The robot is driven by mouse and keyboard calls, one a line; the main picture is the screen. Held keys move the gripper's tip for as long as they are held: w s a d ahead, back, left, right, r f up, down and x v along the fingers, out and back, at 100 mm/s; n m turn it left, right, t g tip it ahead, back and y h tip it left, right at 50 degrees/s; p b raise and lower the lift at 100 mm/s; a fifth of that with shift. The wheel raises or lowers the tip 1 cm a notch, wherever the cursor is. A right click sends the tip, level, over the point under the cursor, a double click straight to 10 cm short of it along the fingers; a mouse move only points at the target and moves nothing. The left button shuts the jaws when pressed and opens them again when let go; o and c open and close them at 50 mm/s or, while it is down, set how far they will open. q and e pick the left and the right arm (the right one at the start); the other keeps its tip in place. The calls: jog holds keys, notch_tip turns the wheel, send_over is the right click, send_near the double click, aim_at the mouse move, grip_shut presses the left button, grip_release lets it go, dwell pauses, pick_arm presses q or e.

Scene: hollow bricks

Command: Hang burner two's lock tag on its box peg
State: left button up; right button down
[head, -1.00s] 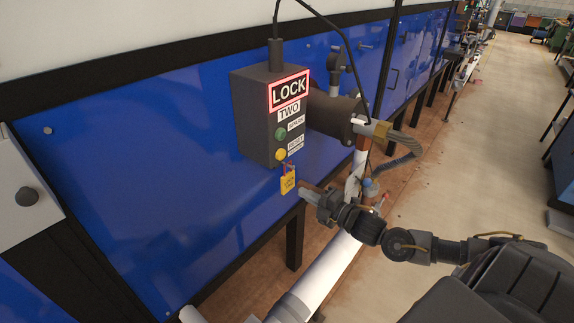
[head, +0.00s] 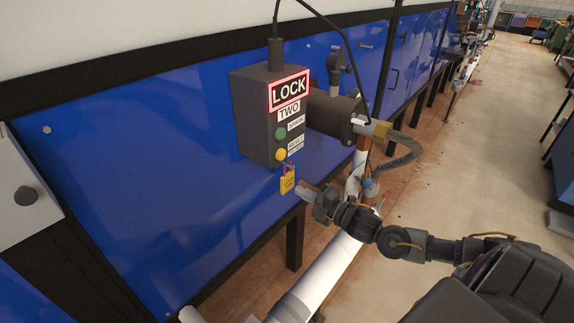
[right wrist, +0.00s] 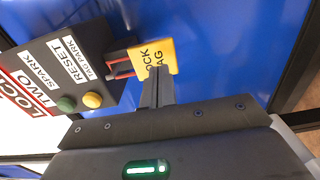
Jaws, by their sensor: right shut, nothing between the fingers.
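The yellow lock tag (head: 287,182) hangs below the lower front of burner two's dark box (head: 255,118), and it also shows in the right wrist view (right wrist: 155,56). In that view its red shackle (right wrist: 122,73) appears to loop around a short dark peg (right wrist: 118,55) beside the "TAG PARK" label. My right gripper (head: 301,188) is just right of the tag. Its fingers (right wrist: 157,80) are shut and empty, with the tips close to the tag's lower edge; I cannot tell whether they touch. My left gripper is not in view.
The box carries a lit red LOCK sign (head: 289,90), a green button (head: 281,133) and a yellow button (head: 281,154). The blue panel (head: 150,170) lies behind. A burner with a hose (head: 405,158) and a white pipe (head: 330,268) are close to my right arm.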

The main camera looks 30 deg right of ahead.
aim_at(289, 185)
jog(key=shift+b+x, duration=0.35)
jog(key=shift+x, duration=1.35)
dwell(1.0)
jog(key=shift+p+v, duration=0.3)
jog(key=shift+v, duration=0.5)
dwell(4.5)
